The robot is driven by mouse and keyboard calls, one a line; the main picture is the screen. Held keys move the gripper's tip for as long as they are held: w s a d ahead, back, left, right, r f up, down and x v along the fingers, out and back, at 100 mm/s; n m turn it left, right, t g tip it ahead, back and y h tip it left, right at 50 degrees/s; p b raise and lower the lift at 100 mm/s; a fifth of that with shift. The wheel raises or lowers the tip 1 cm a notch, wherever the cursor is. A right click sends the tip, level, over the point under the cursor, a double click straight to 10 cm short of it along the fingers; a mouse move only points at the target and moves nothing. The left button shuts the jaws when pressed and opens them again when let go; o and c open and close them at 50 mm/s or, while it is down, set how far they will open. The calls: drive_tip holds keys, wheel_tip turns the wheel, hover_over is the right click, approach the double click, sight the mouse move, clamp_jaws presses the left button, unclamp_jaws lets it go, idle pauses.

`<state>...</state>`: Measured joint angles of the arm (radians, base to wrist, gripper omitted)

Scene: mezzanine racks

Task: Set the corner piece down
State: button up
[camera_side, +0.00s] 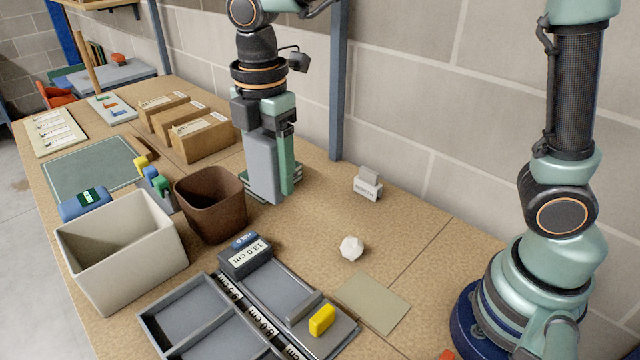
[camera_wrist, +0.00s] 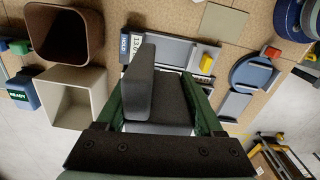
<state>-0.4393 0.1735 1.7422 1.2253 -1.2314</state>
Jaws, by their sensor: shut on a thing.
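My gripper (camera_side: 270,185) hangs above the table near the wall, behind the brown bin. It is shut on the corner piece (camera_side: 261,165), a grey L-shaped part with two plates. In the wrist view, the corner piece (camera_wrist: 138,85) sits between the two green fingers of my gripper (camera_wrist: 160,95), one plate standing up and the other lying across. The side view shows mainly one broad grey face of it. Whether its lower edge touches anything is hard to tell.
A brown bin (camera_side: 211,207) and a cream bin (camera_side: 150,252) stand left of my gripper. A grey tray (camera_side: 160,318), a block labelled 13.0 cm (camera_side: 246,262) and a yellow block (camera_side: 322,320) are in front. A white lump (camera_side: 351,247) and a card holder (camera_side: 368,184) lie right, with bare table between.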

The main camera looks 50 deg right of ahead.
drive_tip(key=w+d+m, duration=0.1)
drive_tip(key=w+d, duration=0.7)
drive_tip(key=shift+s+d+f, duration=0.1)
drive_tip(key=shift+f, duration=5.05)
drive_tip(key=shift+s+d+f, duration=0.1)
drive_tip(key=shift+f, duration=5)
drive_tip(key=shift+f, duration=0.1)
drive_tip(key=o, duration=1.3)
